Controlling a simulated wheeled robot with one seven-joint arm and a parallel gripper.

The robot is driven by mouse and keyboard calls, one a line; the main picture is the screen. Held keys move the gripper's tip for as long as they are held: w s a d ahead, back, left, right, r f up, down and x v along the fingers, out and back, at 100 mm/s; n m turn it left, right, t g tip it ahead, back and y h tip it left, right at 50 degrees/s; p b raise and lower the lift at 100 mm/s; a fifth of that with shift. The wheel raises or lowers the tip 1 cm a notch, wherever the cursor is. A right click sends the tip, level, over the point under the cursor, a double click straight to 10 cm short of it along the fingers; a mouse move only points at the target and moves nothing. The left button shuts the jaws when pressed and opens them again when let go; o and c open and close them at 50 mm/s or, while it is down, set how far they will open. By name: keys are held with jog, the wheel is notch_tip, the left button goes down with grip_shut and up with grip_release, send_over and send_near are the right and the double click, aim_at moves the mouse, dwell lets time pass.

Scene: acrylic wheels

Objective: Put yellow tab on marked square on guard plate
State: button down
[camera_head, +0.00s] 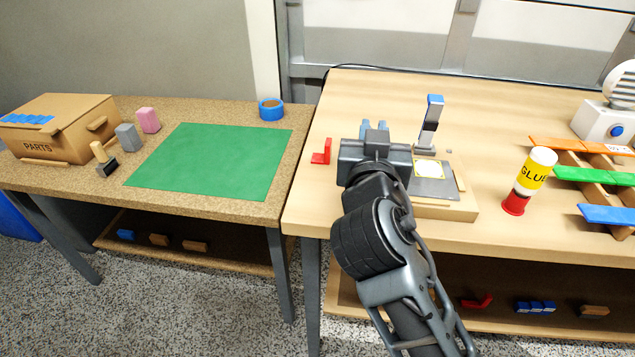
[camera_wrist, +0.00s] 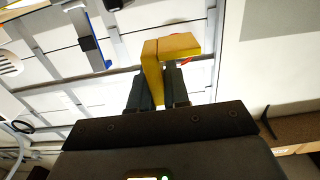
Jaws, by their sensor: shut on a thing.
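The yellow tab (camera_wrist: 178,46) is an L-shaped piece in the wrist view. My gripper (camera_wrist: 158,88) is shut on its lower leg, and the other leg points right beyond the fingertips. In the head view my gripper (camera_head: 374,128) is left of the guard plate, and the tab is hidden there. The guard plate (camera_head: 436,188) is a grey plate on a wooden block. A pale square with a yellow outline (camera_head: 427,168), seemingly the marked square, is on it, partly beside my gripper's body.
A blue-topped upright post (camera_head: 431,122) stands behind the plate. A glue bottle (camera_head: 532,178) and colored slats (camera_head: 590,175) are at right. A red bracket (camera_head: 322,153) lies left of my gripper.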

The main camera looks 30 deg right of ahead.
jog(key=w+a+f, duration=0.1)
jog(key=a, duration=0.1)
jog(key=w+a+f, duration=0.1)
jog(key=a+f, duration=0.1)
jog(key=a, duration=0.1)
jog(key=w+a+f, duration=0.1)
jog(key=a+f, duration=0.1)
jog(key=shift+w+a, duration=0.2)
jog(key=shift+w, duration=0.05)
jog(key=shift+f, duration=1.8)
jog(key=shift+f+b, duration=0.25)
jog(key=shift+b, duration=0.1)
jog(key=c, duration=1.1)
grip_release()
jog(key=shift+r, duration=0.1)
jog(key=shift+r+p, duration=0.2)
jog(key=shift+p, duration=0.7)
